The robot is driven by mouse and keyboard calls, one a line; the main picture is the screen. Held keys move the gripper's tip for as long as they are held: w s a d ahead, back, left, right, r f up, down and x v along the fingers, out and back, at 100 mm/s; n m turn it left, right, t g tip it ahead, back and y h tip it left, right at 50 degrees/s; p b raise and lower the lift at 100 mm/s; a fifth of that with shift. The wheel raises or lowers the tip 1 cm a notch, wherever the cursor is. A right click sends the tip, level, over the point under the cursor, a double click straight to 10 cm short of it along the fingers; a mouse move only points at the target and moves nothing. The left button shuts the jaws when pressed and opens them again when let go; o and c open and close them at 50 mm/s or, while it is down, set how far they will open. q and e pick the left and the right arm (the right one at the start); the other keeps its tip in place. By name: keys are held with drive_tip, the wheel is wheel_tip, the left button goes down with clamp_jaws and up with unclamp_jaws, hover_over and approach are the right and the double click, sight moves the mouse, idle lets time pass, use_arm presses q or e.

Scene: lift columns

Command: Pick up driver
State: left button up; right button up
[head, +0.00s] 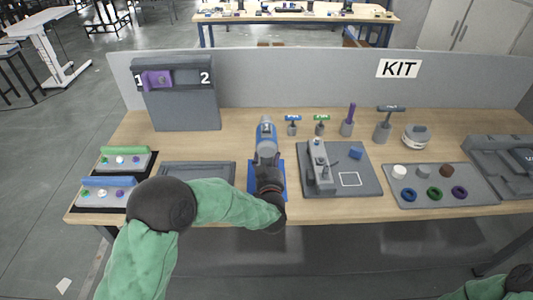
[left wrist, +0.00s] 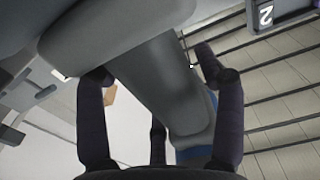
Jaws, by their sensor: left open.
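In the left wrist view the driver's grey body (left wrist: 165,85) runs between the spread fingers of my left gripper (left wrist: 150,85). These fingers are open, one on each side; I cannot tell whether any touches it. Of my right arm, only a piece shows at the bottom right corner; its gripper is out of view.
Right of the driver is a grey fixture board (head: 370,185) with a blue block (head: 356,153). Several small tools stand behind it, including a purple-handled one (head: 349,115). A grey tray (head: 197,168) lies left, before a numbered stand (head: 185,105). A grey partition (head: 300,75) closes the back.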

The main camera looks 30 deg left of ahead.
use_arm(q)
drive_tip(key=c, duration=1.3)
drive_tip(key=shift+r, duration=0.2)
clamp_jaws()
drive_tip(key=shift+r, duration=0.1)
